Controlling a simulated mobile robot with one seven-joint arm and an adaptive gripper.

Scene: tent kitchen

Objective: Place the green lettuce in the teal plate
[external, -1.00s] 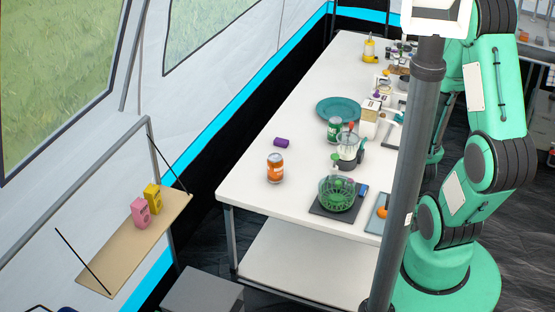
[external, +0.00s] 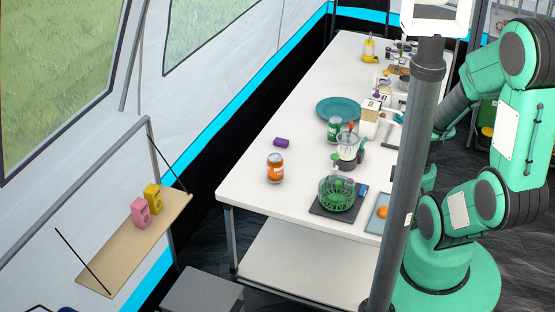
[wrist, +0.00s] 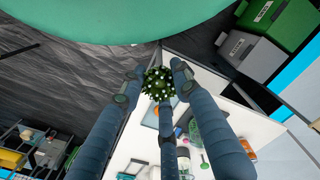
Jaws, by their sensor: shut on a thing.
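The green lettuce (wrist: 158,83), a leafy bunch with pale specks, sits between the fingertips of my gripper (wrist: 155,76) in the wrist view. The dark blue fingers are shut on it, and it is held off the floor and table. The teal plate (external: 339,108) lies flat on the white table in the external view, towards the far left edge, and looks empty. I cannot make out the plate in the wrist view. My gripper and the lettuce are hidden in the external view.
The white table (external: 262,203) holds an orange-labelled jar (external: 275,168), a green can (external: 334,129), a blender (external: 350,150), a green wire basket (external: 337,194) and a purple item (external: 281,142). A grey post (external: 404,190) stands before its right side. Free tabletop lies left of the plate.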

